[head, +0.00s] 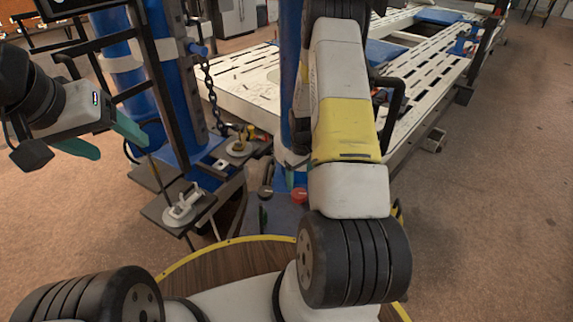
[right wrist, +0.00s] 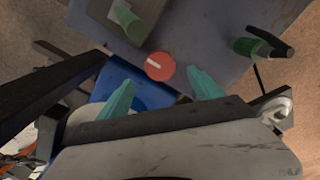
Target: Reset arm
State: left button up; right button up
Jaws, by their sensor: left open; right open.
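My left gripper (head: 104,139) is in the head view at the left, its two teal fingers spread apart with nothing between them. It hangs in the air left of the blue post. In the right wrist view my right gripper (right wrist: 162,90) shows two teal fingers, wide apart and empty. A red round knob (right wrist: 159,66) with a white line lies beyond and between these fingertips. The knob also shows in the head view (head: 299,195).
A grey-blue panel (right wrist: 205,35) carries the knob and green-handled parts (right wrist: 262,47). A blue post (head: 170,90) with a chain (head: 210,90) stands near my left gripper. A white slotted frame bench (head: 430,75) stretches behind. Brown floor (head: 500,200) is clear at right.

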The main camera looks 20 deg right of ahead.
dwell(0.4)
jog(key=s+a+r+m+t, duration=0.1)
jog(key=s+a+r, duration=0.15)
jog(key=r, duration=1.05)
jog(key=s+a+r+m+t, duration=0.15)
jog(key=a+r, duration=0.25)
jog(key=r, duration=1)
jog(key=s+a+r+t+y, duration=0.1)
jog(key=s+a+r+t, duration=0.1)
jog(key=s+r, duration=0.5)
jog(key=s+a+r+m+t+y, duration=0.1)
jog(key=s+a+r, duration=0.4)
jog(key=s+r, duration=0.3)
jog(key=s, duration=0.4)
jog(key=shift+s+r+t, duration=0.15)
jog(key=shift+s+t, duration=0.2)
jog(key=shift+s, duration=0.05)
